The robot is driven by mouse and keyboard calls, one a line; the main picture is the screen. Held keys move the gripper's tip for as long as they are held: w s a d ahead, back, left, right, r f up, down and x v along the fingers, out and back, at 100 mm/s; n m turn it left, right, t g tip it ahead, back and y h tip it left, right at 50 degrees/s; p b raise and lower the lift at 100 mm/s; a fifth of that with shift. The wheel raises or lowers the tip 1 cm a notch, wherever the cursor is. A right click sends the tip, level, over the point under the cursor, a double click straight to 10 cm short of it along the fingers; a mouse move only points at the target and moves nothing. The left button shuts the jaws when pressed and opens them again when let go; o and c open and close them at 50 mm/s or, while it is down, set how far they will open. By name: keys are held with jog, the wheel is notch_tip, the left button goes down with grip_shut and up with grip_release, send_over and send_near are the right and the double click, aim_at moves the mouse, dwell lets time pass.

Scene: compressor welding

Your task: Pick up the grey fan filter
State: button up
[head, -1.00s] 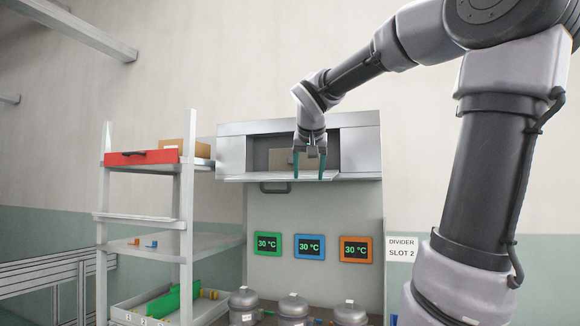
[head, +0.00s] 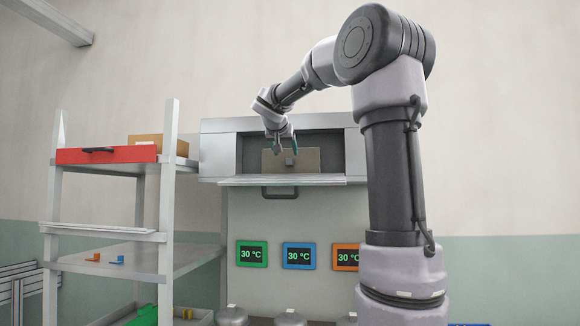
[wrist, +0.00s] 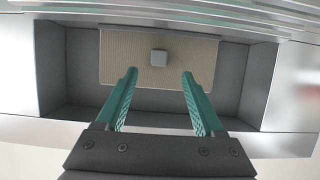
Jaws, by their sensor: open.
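The fan filter (head: 306,161) is a flat beige-grey panel with a small grey block-shaped knob on its face. It stands upright inside the open recess of the metal cabinet. My gripper (head: 289,146) is at the cabinet opening, in front of the filter. In the wrist view my gripper (wrist: 159,75) has two green fingers spread apart, with nothing between them.
The recess has side walls and an open flap (head: 285,181) below it. A shelf at left holds a red drawer-like box (head: 106,155) and a cardboard box (head: 160,143). Three temperature displays (head: 298,256) sit below the cabinet. Compressor tops (head: 232,316) show at the bottom.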

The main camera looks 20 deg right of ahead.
aim_at(289, 160)
jog(key=x, duration=0.6)
jog(key=shift+d, duration=0.1)
jog(key=shift+s, duration=0.1)
grip_shut()
